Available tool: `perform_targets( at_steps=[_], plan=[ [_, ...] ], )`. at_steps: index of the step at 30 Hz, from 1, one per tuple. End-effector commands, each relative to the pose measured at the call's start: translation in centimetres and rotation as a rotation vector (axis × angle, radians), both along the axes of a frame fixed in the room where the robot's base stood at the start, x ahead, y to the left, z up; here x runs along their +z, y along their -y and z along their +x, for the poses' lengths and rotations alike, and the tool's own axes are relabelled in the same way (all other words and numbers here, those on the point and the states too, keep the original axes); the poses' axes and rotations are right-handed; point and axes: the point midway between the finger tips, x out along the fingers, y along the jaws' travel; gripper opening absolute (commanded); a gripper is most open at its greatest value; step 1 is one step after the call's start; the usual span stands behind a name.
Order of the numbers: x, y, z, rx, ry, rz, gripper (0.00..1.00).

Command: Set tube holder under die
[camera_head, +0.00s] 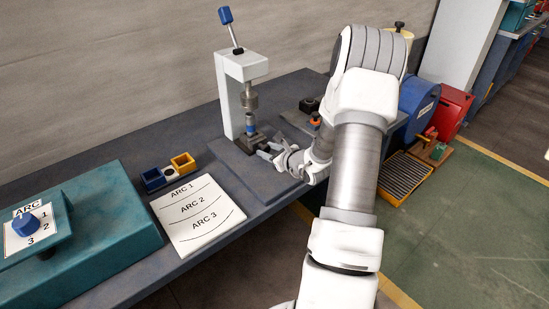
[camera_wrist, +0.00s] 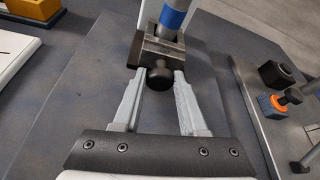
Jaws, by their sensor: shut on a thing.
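The tube holder (camera_wrist: 150,48) is a dark metal block with a round black knob on its near side. A metal tube with a blue band (camera_wrist: 173,18) stands up from it. My gripper (camera_wrist: 158,80) is shut on the holder's near end, with a grey finger on each side of the knob. In the head view my gripper (camera_head: 268,152) is low at the front of the white press (camera_head: 228,95). The blue-banded tube (camera_head: 250,127) is beneath the metal die (camera_head: 250,101); I cannot tell whether they touch. The holder's underside is hidden.
The press lever (camera_head: 232,30) with a blue grip rises above. A fixture with an orange-ringed knob (camera_wrist: 279,104) lies to the right. Blue and yellow bins (camera_head: 167,172), an ARC sheet (camera_head: 198,214) and a teal machine (camera_head: 95,245) are to the left.

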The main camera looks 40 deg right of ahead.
Motion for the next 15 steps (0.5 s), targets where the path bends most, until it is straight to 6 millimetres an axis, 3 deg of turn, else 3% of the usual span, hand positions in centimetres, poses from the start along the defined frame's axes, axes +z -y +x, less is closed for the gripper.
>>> perform_targets(
  at_steps=[11,12,15],
  plan=[
    [0.19,0.0,0.55,-0.001,0.004,0.0,0.0],
    [0.19,-0.02,0.55,-0.001,0.004,0.0,0.48],
    [0.16,-0.03,0.49,0.0,0.004,0.0,0.67]
  ],
)
